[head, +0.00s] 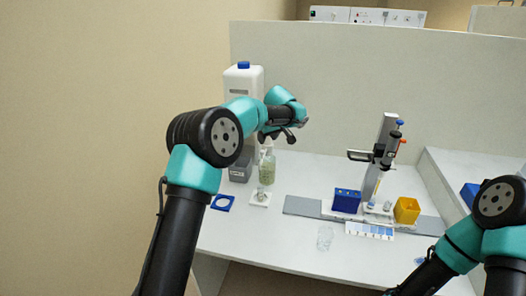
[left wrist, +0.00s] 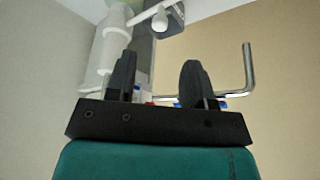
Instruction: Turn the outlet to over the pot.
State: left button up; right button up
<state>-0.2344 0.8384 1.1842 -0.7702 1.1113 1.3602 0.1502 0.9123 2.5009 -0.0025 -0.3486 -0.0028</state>
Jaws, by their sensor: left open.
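A thin bent metal tube (left wrist: 248,70), which looks like the outlet, shows in the left wrist view to the right of my fingers. In the head view my left gripper (head: 283,136) hangs in front of and above a glass bottle with greenish contents (head: 267,170), hiding what is on its top. The gripper also shows in the left wrist view (left wrist: 158,75); its two fingers are apart with nothing clearly between them. A small clear vessel on a white base (head: 260,199) stands in front of the bottle; it may be the pot. My right gripper is out of view.
A white canister with a blue cap (head: 243,82) stands behind. A blue ring holder (head: 222,203) lies left. A clear beaker (head: 325,238) stands at the front. A stand (head: 380,160), blue rack (head: 346,201) and yellow box (head: 407,210) are right.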

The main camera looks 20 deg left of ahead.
aim_at(263, 151)
pick_arm(q)
jog(key=x, duration=0.9)
grip_shut()
dwell(0.4)
